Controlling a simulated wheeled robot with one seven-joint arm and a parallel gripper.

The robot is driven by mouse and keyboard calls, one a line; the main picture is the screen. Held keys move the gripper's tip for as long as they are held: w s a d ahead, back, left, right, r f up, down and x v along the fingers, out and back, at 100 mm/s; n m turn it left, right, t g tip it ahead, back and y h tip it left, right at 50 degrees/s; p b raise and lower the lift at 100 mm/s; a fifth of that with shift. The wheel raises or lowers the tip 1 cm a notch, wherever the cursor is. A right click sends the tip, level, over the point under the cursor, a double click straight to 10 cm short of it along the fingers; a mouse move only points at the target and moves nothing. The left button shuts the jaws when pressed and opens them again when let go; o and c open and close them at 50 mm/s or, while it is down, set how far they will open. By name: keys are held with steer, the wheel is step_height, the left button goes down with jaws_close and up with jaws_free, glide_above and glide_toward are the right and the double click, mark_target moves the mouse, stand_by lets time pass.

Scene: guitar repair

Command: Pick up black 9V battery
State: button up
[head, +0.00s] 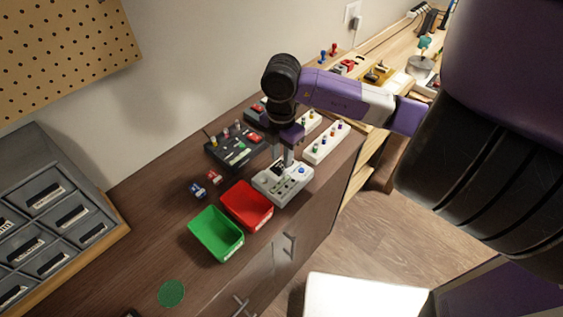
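My gripper (287,156) points down over a light grey holder (264,192) on the dark wooden cabinet top. The holder has several slots and a blue round item (302,170). A small black block (277,168) shows at the holder's back, right beside my fingertips; it may be the black 9V battery, but it is too small to be sure. The wrist and fingers partly hide that spot. I cannot tell whether the fingers are apart or closed, or whether they touch the block.
A red bin (262,212) and a green bin (213,239) stand in front of the holder. A dark tray (226,156) with small parts is behind left. White racks (328,146) stand to the right. A grey drawer unit (45,190) is at far left. The cabinet's front left is mostly clear.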

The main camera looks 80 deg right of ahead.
steer(key=shift+f, duration=0.95)
jaws_close()
steer(key=shift+r, duration=0.15)
step_height(320, 180, up, 19)
steer(key=b, duration=0.2)
step_height(320, 180, up, 5)
steer(key=p, duration=0.2)
glide_above(282, 163)
